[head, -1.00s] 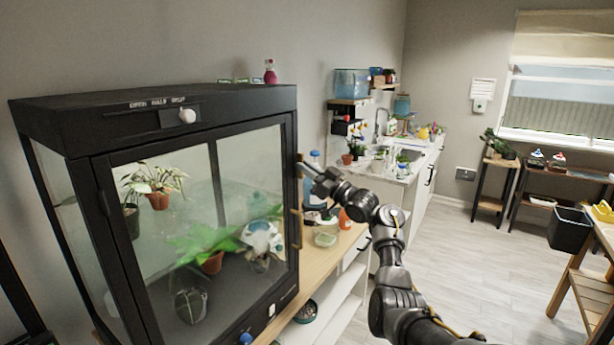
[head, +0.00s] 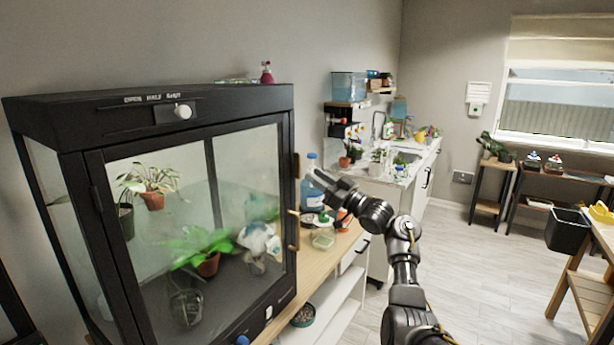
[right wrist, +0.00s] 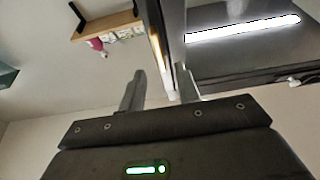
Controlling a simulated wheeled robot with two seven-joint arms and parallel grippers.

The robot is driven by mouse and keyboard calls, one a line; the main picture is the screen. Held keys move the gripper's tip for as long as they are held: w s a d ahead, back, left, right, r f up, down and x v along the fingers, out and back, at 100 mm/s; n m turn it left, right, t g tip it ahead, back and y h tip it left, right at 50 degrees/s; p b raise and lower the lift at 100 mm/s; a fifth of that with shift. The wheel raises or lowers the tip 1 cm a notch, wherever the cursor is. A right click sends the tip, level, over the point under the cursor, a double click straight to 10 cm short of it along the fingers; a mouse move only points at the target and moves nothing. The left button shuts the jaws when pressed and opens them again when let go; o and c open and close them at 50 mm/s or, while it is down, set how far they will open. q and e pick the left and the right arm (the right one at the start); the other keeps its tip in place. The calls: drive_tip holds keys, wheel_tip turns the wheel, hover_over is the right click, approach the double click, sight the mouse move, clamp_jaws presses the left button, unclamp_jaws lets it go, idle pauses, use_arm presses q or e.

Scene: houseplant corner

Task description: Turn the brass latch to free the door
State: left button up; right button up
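The glass-fronted black cabinet (head: 150,105) stands at the left with its door (head: 210,140) closed. A small brass latch (head: 296,165) sits upright on the door's right edge, and a longer brass handle (head: 293,230) is below it. My right gripper (head: 314,178) is just right of the latch, apart from it in the head view. In the right wrist view my right gripper (right wrist: 158,75) is open, with a brass strip (right wrist: 156,55) and the dark cabinet edge beyond the gap between its fingers. I cannot tell whether they touch. My left gripper is out of view.
A blue bottle (head: 311,195) and small containers stand on the wooden counter (head: 335,247) right of the cabinet, behind my right gripper. A white knob (head: 183,112) is on the cabinet's top panel. Potted plants are behind the glass.

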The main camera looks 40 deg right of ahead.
drive_tip(key=b+v, duration=0.1)
drive_tip(key=v, duration=0.4)
drive_tip(key=shift+s+d+f, duration=0.1)
drive_tip(key=shift+s, duration=0.15)
